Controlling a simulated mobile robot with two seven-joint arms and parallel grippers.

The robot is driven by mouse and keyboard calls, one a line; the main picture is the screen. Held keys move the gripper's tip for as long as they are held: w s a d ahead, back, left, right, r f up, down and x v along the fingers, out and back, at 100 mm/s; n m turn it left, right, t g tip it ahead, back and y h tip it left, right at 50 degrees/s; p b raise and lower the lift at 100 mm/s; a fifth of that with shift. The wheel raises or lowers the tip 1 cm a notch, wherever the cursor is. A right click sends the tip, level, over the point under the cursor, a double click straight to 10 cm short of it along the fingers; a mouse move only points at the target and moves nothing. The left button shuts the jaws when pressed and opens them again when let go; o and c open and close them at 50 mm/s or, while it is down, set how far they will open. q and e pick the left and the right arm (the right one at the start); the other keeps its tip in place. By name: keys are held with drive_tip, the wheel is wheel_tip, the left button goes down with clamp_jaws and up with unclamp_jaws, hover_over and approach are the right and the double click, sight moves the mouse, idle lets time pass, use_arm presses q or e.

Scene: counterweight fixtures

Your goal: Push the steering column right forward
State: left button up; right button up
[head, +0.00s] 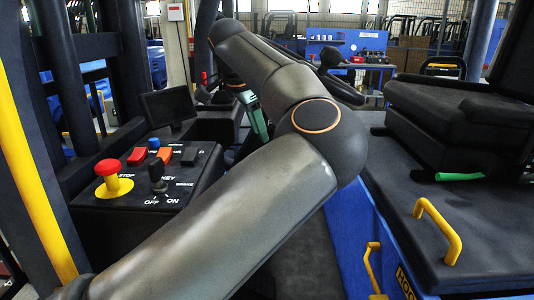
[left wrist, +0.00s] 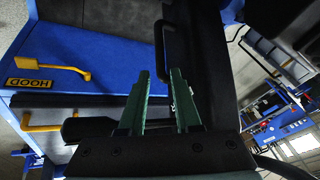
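The steering wheel (head: 349,94) is dark and sits behind my left arm in the head view, with a round black knob above its rim. The arm covers part of the wheel, and I cannot make out the steering column behind it. My left gripper (head: 260,130) points down beyond the control box, left of the wheel, its green fingers partly hidden by my arm. In the left wrist view the two green fingers (left wrist: 160,76) stand apart with nothing clearly held between them. A dark bar-like loop (left wrist: 176,40) lies beyond the fingertips. My right gripper is not in view.
A control box (head: 130,205) with a red stop button (head: 108,170), a key switch (head: 158,180) and a small screen (head: 168,106) stands left of my arm. The black seat (head: 455,115) and the hood's yellow handle (head: 438,230) are at right. A yellow-edged post borders the left.

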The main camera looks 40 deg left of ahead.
use_arm(q)
drive_tip(key=x, duration=0.9)
drive_tip(key=shift+r, duration=0.1)
clamp_jaws()
drive_tip(key=shift+a, duration=0.1)
idle(1.0)
